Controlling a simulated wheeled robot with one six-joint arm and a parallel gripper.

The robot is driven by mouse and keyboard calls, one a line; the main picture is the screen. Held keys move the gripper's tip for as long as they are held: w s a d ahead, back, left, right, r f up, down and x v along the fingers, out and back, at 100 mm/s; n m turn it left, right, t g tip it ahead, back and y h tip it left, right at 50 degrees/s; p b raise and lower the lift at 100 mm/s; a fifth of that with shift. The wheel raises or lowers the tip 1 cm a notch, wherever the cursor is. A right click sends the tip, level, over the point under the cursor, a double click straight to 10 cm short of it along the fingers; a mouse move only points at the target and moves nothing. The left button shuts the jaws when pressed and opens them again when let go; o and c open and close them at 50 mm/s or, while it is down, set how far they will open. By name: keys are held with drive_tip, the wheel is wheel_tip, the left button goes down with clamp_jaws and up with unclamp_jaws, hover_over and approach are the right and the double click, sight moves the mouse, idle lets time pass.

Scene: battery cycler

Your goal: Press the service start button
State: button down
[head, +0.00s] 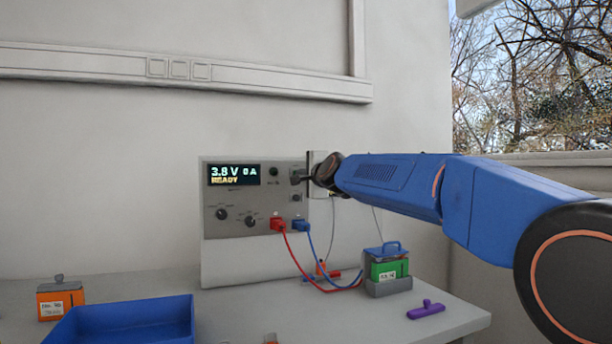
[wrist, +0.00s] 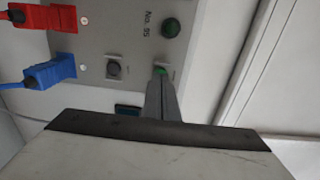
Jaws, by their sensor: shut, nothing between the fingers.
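The grey cycler panel (head: 236,195) stands against the wall, its display (head: 234,174) reading 3.8 V, 0 A, READY. My gripper (head: 298,179) is shut and empty, its tips at the panel's upper right. In the wrist view, the closed fingertips (wrist: 160,78) overlap a small green button (wrist: 161,70), mostly hidden behind them. I cannot tell whether they touch it. A dark round button (wrist: 113,68) on a square plate sits beside it, clear of the fingers. No button label is readable.
A red plug (head: 277,224) and a blue plug (head: 301,225) stick out of the panel below, with cables to a green battery (head: 389,269) in a grey holder. A purple object (head: 426,310), a blue tray (head: 125,322) and an orange battery (head: 60,300) are on the bench.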

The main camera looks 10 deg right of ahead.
drive_tip(key=shift+w+a, duration=0.15)
drive_tip(key=shift+w, duration=0.25)
drive_tip(key=shift+w, duration=0.1)
